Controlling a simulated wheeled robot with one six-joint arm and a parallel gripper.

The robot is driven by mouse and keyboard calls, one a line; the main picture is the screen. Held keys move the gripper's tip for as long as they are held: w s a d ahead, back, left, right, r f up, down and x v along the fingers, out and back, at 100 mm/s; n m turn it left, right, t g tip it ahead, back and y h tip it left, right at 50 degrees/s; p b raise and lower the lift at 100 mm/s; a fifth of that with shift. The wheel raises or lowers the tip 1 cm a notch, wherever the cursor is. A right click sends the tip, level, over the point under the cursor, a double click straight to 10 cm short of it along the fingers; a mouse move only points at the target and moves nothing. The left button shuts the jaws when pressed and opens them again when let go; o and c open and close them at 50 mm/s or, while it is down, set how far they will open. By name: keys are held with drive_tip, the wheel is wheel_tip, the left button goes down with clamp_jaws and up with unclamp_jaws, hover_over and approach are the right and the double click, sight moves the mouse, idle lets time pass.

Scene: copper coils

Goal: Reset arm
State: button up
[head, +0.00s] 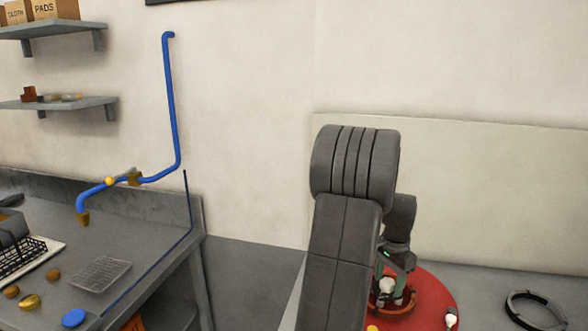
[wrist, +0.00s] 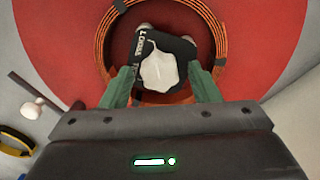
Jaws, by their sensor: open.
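My gripper (wrist: 161,72) is open, its two green fingers spread apart. In the head view my gripper (head: 388,284) is low over a red round surface (head: 435,290), partly hidden by my arm. A copper coil (wrist: 98,50) lies on the red surface (wrist: 45,50) in the wrist view; it also shows in the head view (head: 408,305). A black item with lettering and a white top (wrist: 160,72) is inside the coil, between the fingers. I cannot tell whether the fingers touch it.
A grey sink bench (head: 140,215) with a blue pipe (head: 171,100) stands left. Shelves (head: 60,104) hang above it. A black ring (head: 535,312) lies at the right. In the wrist view, a white-ended tool (wrist: 32,108) and a yellow-black band (wrist: 14,148) lie at left.

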drive_tip(key=shift+m, duration=0.6)
